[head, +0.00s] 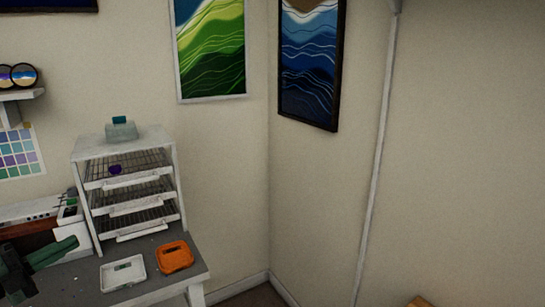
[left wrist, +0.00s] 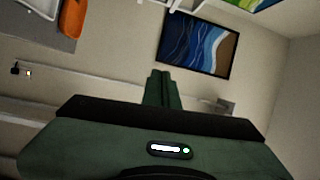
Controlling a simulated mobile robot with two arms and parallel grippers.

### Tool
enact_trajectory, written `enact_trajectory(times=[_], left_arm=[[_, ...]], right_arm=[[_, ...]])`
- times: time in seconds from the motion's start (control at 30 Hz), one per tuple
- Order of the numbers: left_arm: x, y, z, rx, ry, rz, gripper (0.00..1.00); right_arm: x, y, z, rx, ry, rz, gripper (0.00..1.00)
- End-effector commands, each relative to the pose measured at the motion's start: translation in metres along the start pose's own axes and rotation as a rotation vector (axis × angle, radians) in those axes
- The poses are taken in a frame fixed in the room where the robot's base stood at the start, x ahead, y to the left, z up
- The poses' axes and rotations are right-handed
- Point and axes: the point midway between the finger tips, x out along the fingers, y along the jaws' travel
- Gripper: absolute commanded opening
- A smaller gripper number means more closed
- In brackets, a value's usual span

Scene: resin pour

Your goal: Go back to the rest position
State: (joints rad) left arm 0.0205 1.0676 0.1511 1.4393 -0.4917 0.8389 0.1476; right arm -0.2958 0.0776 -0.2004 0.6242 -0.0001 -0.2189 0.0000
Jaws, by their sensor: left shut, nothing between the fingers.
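My left gripper (head: 52,254) comes in at the lower left of the head view, above the left part of the grey table (head: 160,288). In the left wrist view its green fingers (left wrist: 161,88) are together with nothing between them. The wrist view looks towards the wall and a blue wave picture (left wrist: 199,43). My right gripper is in neither view.
A white rack (head: 178,190) with wire shelves stands on the table, holding a small purple piece (head: 116,170). An orange tray-like item (head: 175,257) and a white one (head: 122,273) lie in front. Open room lies right of the table.

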Motion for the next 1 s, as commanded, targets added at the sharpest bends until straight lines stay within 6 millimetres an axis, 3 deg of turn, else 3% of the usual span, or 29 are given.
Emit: enact_trajectory(times=[0.27,0.37,0.57,0.67,0.8,0.9,1.0], left_arm=[[0.024,0.048,-0.006,-0.165,-0.182,-0.088,0.00],[0.029,0.077,-0.012,-0.269,-0.296,-0.119,0.00],[0.023,0.159,-0.041,-0.562,-0.610,-0.125,0.00],[0.009,0.203,-0.067,-0.720,-0.775,-0.083,0.00],[-0.019,0.261,-0.122,-0.941,-0.997,0.030,0.00],[-0.040,0.293,-0.168,-1.081,-1.129,0.135,0.00],[-0.057,0.311,-0.207,-1.181,-1.221,0.232,0.00]], right_arm=[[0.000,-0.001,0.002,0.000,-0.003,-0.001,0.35],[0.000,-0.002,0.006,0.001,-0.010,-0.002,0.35],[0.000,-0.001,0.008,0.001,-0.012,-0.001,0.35],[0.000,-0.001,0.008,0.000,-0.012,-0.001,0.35],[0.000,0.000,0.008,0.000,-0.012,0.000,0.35],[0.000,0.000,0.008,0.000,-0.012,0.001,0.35],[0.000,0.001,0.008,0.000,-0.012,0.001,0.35]])
